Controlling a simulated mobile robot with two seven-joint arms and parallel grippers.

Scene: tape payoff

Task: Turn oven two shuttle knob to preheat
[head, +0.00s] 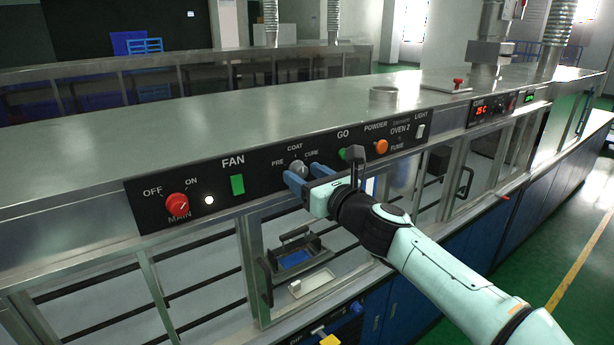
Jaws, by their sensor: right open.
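The shuttle knob (297,168) is a small grey knob on the black control panel, with PRE at its left, COAT above and CURE at its right. Its lower part is partly hidden by my right gripper, and I cannot read its pointer clearly. My right gripper (301,171) has blue fingers, is open, and has one finger at the lower left of the knob and the other at its lower right. Whether the fingers touch the knob is not clear. The panel carries the words OVEN 2 farther right. My left gripper is not in view.
On the same panel are a red main knob (177,205), a green fan switch (237,185), a green GO button (343,154), an orange powder button (381,146) and a light switch (420,131). A black handle (266,282) stands out from the glass front below.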

